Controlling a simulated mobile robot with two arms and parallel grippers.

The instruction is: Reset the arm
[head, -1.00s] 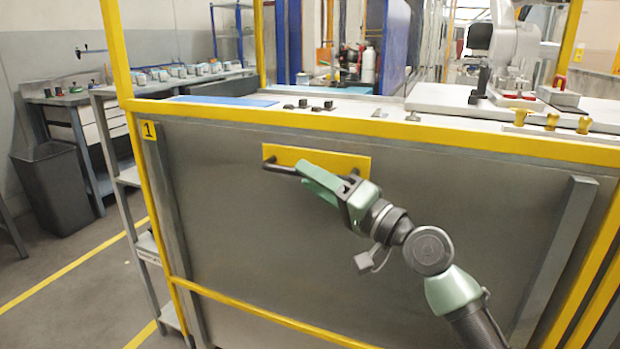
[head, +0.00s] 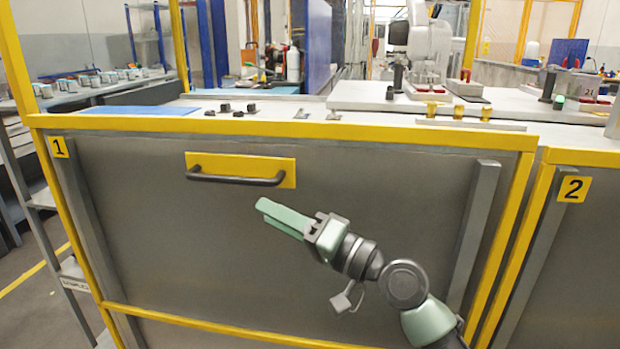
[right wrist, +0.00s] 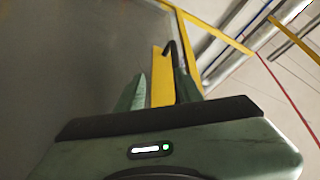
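My right arm reaches in from the lower right of the head view. Its green right gripper (head: 264,207) is in front of the grey panel (head: 130,215) marked 1, below the dark bar handle (head: 236,180) on its yellow plate (head: 240,160). The gripper is apart from the handle and holds nothing. In the right wrist view the two fingers of the right gripper (right wrist: 160,74) stand apart, with the yellow plate (right wrist: 158,85) and the dark handle (right wrist: 171,52) seen beyond them. My left gripper is not in view.
A white robot arm (head: 425,45) stands on the worktop behind. Open floor (head: 35,290) shows at lower left.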

